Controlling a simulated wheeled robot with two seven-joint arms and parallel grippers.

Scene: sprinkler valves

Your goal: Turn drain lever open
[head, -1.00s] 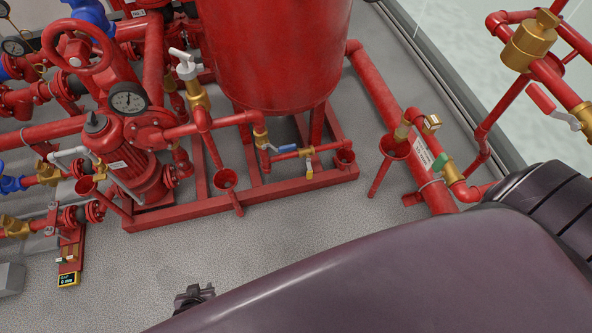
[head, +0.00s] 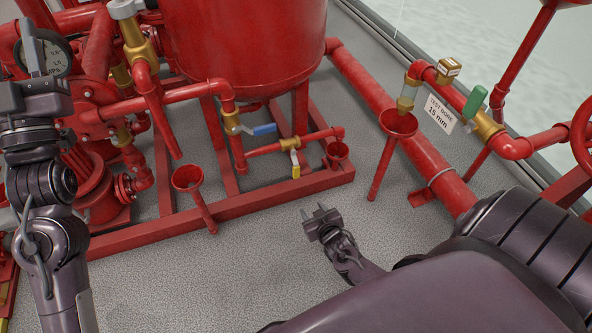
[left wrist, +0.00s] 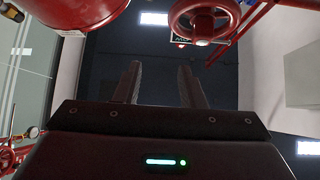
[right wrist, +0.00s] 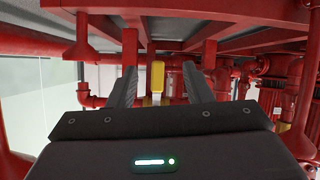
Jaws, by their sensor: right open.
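A yellow lever (head: 295,165) hangs down from a small brass valve (head: 290,143) on the thin red pipe below the red tank. It is the likeliest drain lever; no label on it is readable. My right gripper (head: 320,213) is open and empty, below and slightly right of it, apart from it. In the right wrist view the yellow lever (right wrist: 157,77) shows beyond and between the open fingers (right wrist: 158,88). My left gripper (head: 33,48) is at the upper left, before the pressure gauge. Its fingers stand apart and empty in the left wrist view (left wrist: 159,85).
A blue lever (head: 262,129) sits on the pipe above. A green lever (head: 475,101) is at right. The grey floor in front is clear.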

